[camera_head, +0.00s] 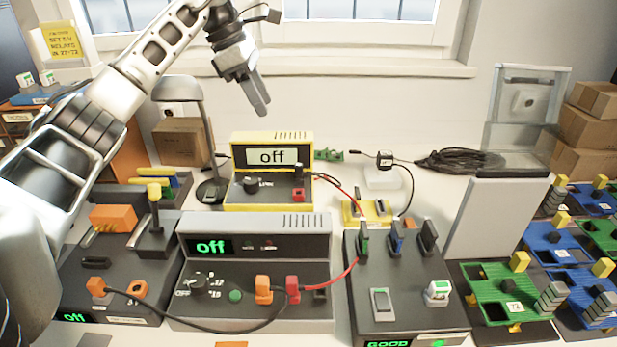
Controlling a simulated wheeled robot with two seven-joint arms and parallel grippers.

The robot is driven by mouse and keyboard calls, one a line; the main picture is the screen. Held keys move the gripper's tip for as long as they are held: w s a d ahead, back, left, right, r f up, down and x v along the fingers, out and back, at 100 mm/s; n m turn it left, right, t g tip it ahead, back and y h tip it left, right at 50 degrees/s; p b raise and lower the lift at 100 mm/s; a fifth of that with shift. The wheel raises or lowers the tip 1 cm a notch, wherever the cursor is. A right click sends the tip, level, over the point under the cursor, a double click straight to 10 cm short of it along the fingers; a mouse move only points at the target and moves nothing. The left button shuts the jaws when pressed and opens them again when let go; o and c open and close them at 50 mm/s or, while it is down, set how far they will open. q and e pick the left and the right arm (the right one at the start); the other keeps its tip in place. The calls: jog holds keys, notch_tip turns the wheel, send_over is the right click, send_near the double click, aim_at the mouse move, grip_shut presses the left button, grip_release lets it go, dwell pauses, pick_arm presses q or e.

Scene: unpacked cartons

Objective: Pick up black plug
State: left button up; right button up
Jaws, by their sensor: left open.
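My left gripper (259,100) hangs high at the upper middle, in front of the wall below the window. Its fingers point down and nothing shows between them; they overlap in this view. A small black block with a cable (385,160) sits behind the benches on a pale block, right of and below the gripper. It may be the black plug, but I cannot be sure. My right gripper is not in view.
A yellow meter (270,200) reading "off" stands behind a grey power unit (256,238). A dark test box (400,278) stands to the right. A lamp (190,95), coiled black cable (462,160), green and blue fixtures (495,290) and cartons (590,130) crowd the sides.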

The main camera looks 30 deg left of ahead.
pick_arm(q)
send_near(299, 164)
jog(key=x, duration=0.5)
jog(key=shift+s+a+b, duration=0.15)
jog(key=shift+a+b, duration=0.2)
jog(key=shift+b, duration=0.05)
jog(key=shift+d+x, duration=0.15)
jog(key=shift+x, duration=1.2)
jog(key=shift+d+x, duration=0.15)
jog(key=shift+x, duration=1.2)
jog(key=shift+r, duration=0.15)
grip_shut()
